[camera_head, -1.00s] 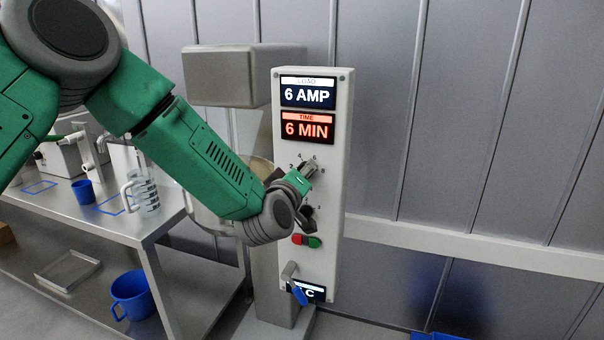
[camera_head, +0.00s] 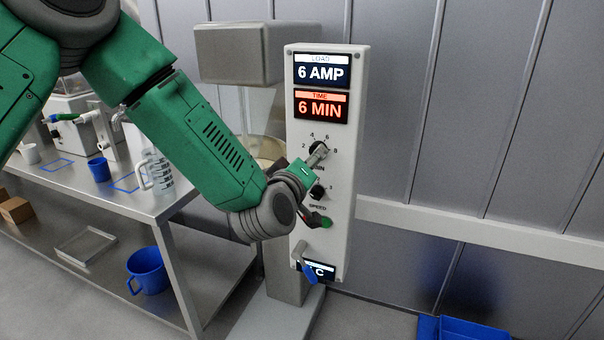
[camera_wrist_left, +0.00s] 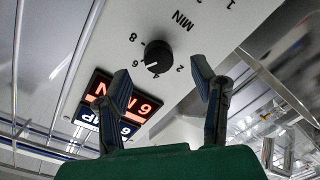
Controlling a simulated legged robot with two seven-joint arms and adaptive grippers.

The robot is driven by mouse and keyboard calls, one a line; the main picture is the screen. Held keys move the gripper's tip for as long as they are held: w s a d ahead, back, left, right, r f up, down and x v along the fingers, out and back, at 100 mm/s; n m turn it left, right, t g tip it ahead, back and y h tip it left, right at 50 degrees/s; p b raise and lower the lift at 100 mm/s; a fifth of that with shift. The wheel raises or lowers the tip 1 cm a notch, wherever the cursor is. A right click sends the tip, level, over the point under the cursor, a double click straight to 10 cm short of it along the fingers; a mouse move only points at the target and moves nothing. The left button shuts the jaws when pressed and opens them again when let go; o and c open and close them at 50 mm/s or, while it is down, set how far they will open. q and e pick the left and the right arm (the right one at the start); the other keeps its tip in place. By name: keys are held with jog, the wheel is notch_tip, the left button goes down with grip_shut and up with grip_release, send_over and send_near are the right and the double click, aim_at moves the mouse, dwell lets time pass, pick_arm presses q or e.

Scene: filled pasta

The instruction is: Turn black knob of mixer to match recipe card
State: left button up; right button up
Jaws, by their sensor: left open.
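The mixer's white control panel (camera_head: 344,200) stands upright in the head view. Its upper black knob (camera_head: 317,148) sits below the red time display, within a number scale marked MIN. The wrist view shows this round knob (camera_wrist_left: 158,56) with a white pointer mark. My left gripper (camera_head: 314,160) is at this knob; in the wrist view the gripper (camera_wrist_left: 162,78) is open, its fingers on either side of and short of the knob. I cannot tell whether they touch it. The displays read 6 AMP (camera_head: 321,73) and 6 MIN (camera_head: 321,106). I see no recipe card. My right gripper is not in view.
A lower black knob (camera_head: 317,190) marked SPEED and a green button (camera_head: 326,222) lie below the fingers. A lever with a blue end (camera_head: 309,272) is lower down. A metal table (camera_head: 150,205) with cups stands left. A blue bin (camera_head: 465,328) is at bottom right.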

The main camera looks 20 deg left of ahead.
pick_arm(q)
jog(key=s, duration=0.7)
jog(key=shift+s, duration=0.15)
jog(key=shift+r, duration=0.1)
jog(key=s+a+f+m+g+h+b, duration=0.1)
jog(key=s+f+m+g+b, duration=0.35)
jog(key=f, duration=1.05)
jog(key=s+a+f+m+g, duration=0.15)
jog(key=s+f+g, duration=0.35)
jog(key=s+f, duration=0.75)
jog(key=s+a+f+m+g+b, duration=0.1)
jog(key=s+a+f+m+g, duration=0.1)
jog(key=s+f, duration=0.6)
jog(key=s+a+f+m+g+y+b, duration=0.1)
jog(key=s+a+f+g, duration=0.3)
jog(key=s+f, duration=0.4)
jog(key=shift+s+f+m+g+b, duration=0.2)
jog(key=shift+s+m+g+b, duration=0.45)
jog(key=shift+s, duration=0.55)
